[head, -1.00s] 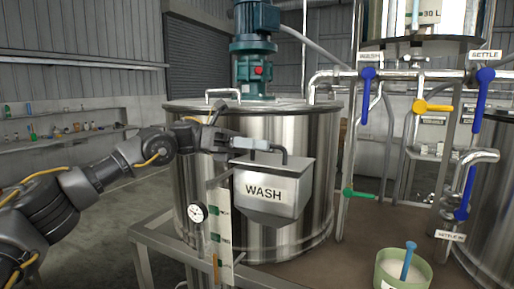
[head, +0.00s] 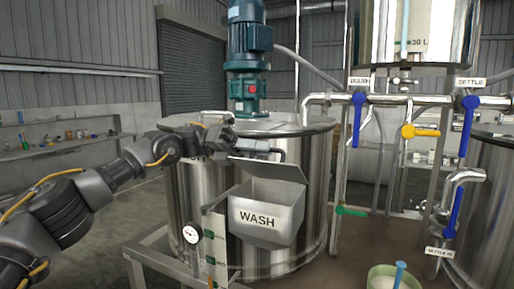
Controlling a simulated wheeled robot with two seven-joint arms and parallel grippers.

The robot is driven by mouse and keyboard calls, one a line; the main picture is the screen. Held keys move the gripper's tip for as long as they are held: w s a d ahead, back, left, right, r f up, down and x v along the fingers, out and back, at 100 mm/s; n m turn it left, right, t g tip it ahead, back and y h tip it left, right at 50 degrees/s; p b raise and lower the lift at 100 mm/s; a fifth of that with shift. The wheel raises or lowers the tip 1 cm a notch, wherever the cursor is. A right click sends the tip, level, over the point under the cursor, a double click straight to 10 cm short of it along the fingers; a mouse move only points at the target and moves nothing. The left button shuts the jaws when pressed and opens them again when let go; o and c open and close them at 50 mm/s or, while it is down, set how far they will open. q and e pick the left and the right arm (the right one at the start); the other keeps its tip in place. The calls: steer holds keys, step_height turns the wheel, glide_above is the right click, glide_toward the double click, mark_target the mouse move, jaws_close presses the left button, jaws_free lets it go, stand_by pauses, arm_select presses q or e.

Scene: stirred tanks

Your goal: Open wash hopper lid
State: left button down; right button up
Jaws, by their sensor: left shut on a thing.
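The wash hopper (head: 266,215) is a grey metal box with a WASH label, on the front of the steel tank (head: 195,196). Its lid (head: 272,169) is tilted up at the back, and the hopper's top opening shows below it. My left gripper (head: 268,152) is shut on the lid's dark handle (head: 282,154) above the hopper. The fingertips are small and partly merge with the handle. My right gripper is not in view.
A green motor (head: 249,60) stands on the tank. A dial gauge (head: 192,233) is at the hopper's lower left. Pipes with blue valve handles (head: 358,118) and a yellow one (head: 420,131) are at right. A green tub (head: 394,278) with a blue-handled tool stands at front right.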

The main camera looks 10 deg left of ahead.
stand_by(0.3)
arm_select(q)
steer(key=c, duration=1.5)
jaws_free()
steer(key=shift+r, duration=0.1)
